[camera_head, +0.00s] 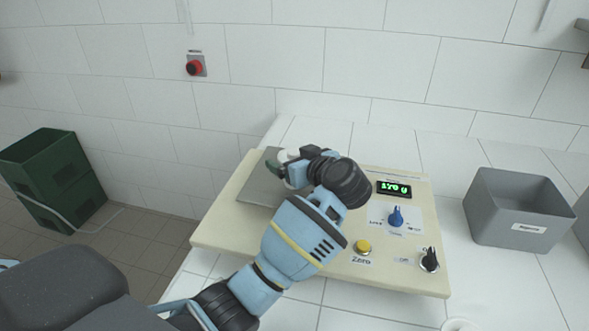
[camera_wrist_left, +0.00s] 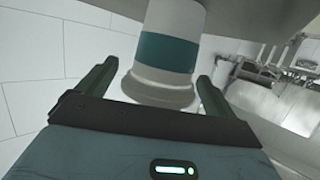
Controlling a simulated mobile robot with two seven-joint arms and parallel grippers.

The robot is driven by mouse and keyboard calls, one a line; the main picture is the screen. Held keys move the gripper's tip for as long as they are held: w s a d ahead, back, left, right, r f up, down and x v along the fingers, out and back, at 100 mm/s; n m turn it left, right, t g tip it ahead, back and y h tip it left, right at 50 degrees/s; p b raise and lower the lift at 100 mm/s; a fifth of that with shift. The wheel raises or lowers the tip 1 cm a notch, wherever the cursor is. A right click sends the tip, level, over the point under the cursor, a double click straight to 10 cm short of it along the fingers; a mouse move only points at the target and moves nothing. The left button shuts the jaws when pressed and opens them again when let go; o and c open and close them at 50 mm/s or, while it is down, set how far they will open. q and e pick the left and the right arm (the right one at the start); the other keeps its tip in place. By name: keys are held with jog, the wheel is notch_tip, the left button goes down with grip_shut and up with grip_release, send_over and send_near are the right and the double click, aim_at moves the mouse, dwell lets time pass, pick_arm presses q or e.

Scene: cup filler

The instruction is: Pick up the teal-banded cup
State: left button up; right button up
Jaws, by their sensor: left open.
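The teal-banded cup (camera_wrist_left: 168,50) is white with a broad teal band. In the wrist view it is between the two green fingers of my left gripper (camera_wrist_left: 158,72), with a visible gap to the finger on the left; contact on the right is hard to tell. In the head view only a small white part of the cup (camera_head: 284,156) shows behind my left gripper (camera_head: 280,172), at the metal plate (camera_head: 259,187) of the scale. The left gripper is open. My right gripper is in neither view.
The cream scale housing (camera_head: 222,226) carries a lit green display (camera_head: 394,188), a blue knob (camera_head: 396,217), a yellow button (camera_head: 363,246) and a black knob (camera_head: 429,260). A grey bin (camera_head: 516,208) stands to the right. A green crate (camera_head: 62,185) is on the floor at left.

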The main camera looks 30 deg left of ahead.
pick_arm(q)
jog(key=c, duration=1.2)
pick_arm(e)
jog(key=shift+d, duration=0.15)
